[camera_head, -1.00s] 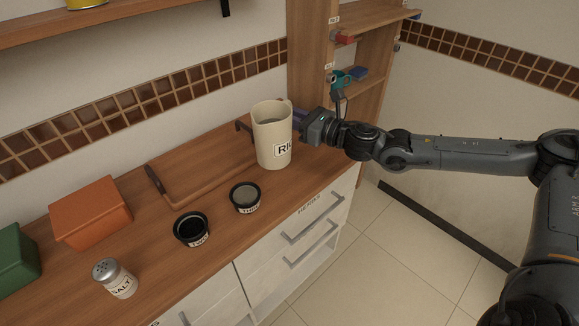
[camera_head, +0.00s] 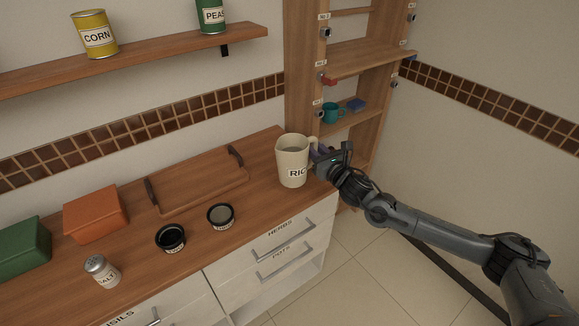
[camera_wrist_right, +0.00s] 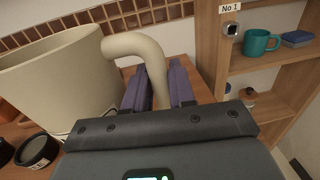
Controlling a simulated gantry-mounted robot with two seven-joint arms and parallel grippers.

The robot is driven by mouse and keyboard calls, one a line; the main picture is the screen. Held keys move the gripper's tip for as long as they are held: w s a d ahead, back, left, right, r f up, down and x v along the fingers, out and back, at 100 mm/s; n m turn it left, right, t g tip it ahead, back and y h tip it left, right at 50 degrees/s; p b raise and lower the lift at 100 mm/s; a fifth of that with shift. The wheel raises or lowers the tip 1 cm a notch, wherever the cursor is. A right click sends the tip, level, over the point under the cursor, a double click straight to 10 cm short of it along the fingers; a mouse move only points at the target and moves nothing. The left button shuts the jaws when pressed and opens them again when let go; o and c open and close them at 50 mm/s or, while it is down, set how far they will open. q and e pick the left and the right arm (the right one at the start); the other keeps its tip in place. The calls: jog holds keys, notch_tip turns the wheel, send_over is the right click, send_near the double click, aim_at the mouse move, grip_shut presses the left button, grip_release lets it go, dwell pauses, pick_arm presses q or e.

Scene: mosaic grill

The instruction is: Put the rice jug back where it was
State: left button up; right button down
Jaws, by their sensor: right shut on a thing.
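The cream rice jug (camera_head: 291,164), labelled "RIC…", is upright at the right end of the wooden counter. I cannot tell whether its base touches the counter or hangs just above it. My right gripper (camera_head: 320,154) is to the right of the jug, at its handle. In the right wrist view the jug (camera_wrist_right: 60,90) is at the left, and its curved handle (camera_wrist_right: 140,45) comes down between the two purple fingers of my right gripper (camera_wrist_right: 160,88), which is shut on it. My left gripper is not in view.
A wooden tray (camera_head: 194,190) with dark handles lies left of the jug. Two small black bowls (camera_head: 221,217) stand in front, with a salt shaker (camera_head: 102,271) and orange box (camera_head: 95,214) farther left. A shelf unit (camera_head: 350,122) with a teal mug stands behind right.

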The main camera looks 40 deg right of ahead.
jog(key=shift+w+a+f+b, duration=0.35)
jog(key=shift+w+f+b, duration=0.1)
jog(key=shift+w+f, duration=1)
jog(key=shift+w+a+f+b, duration=0.3)
jog(key=shift+w+f+b, duration=0.15)
jog(key=shift+w+f, duration=0.95)
jog(key=shift+w+a+f+b, duration=0.35)
jog(key=shift+w+f+b, duration=0.1)
jog(key=shift+w+f, duration=0.95)
jog(key=shift+f, duration=0.25)
jog(key=c, duration=1.4)
grip_release()
jog(key=shift+f, duration=0.3)
jog(key=o, duration=0.5)
jog(key=shift+c, duration=0.2)
jog(key=shift+r, duration=0.1)
